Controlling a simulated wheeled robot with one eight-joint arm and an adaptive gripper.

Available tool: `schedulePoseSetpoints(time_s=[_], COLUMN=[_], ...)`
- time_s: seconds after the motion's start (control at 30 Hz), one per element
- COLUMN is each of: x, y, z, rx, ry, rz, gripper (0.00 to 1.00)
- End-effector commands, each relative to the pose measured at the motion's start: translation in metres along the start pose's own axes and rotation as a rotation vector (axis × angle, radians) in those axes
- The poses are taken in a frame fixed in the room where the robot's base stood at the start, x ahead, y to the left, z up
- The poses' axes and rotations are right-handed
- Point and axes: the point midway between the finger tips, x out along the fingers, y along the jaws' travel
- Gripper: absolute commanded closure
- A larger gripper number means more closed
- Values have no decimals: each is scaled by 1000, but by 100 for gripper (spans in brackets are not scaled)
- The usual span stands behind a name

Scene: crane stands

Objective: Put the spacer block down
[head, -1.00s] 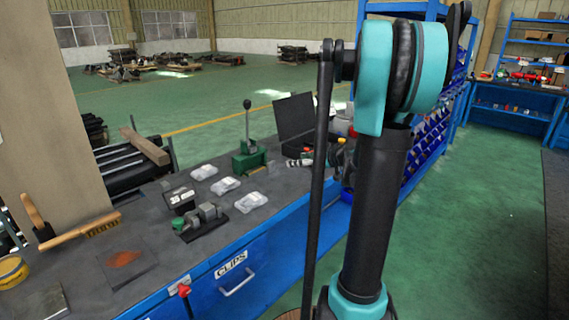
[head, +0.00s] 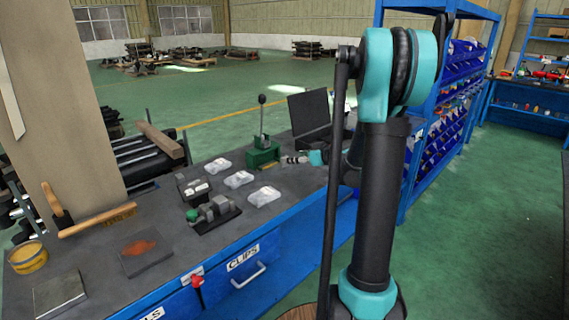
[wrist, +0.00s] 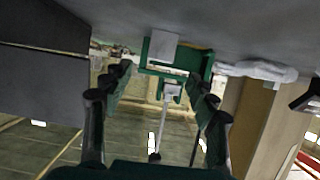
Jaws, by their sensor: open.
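My gripper (wrist: 158,105) is open in the wrist view, one dark finger on each side, with nothing seen held between the tips. In the head view it shows small (head: 293,160), low over the bench just right of the green lever press. The press (head: 262,155), with an upright black-knobbed lever, stands on the bench; in the wrist view it appears upside down (wrist: 208,65), beyond and between the fingers. A pale grey block (wrist: 163,47) lies in front of the press there, apart from the fingertips. I cannot tell for sure whether it is the spacer block.
The bench (head: 165,210) also carries several clear packs (head: 238,179), a small vice-like device (head: 212,210), a wooden brush (head: 95,220) and a yellow tin (head: 28,257). An open dark case (head: 310,115) stands close behind my gripper. Blue bin shelves (head: 440,120) are at the right.

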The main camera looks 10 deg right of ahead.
Motion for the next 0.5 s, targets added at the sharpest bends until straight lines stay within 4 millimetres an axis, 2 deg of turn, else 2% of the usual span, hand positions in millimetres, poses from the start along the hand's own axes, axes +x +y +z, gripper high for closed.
schedulePoseSetpoints(time_s=[0.17, 0.4, 0.5], x=[10, 44, 52], y=[-1, 0, 0], z=[0, -1, -1], rx=[-1, -2, -2], ry=[0, -1, 0], rz=[-3, -2, -1], gripper=[41, 41, 41])
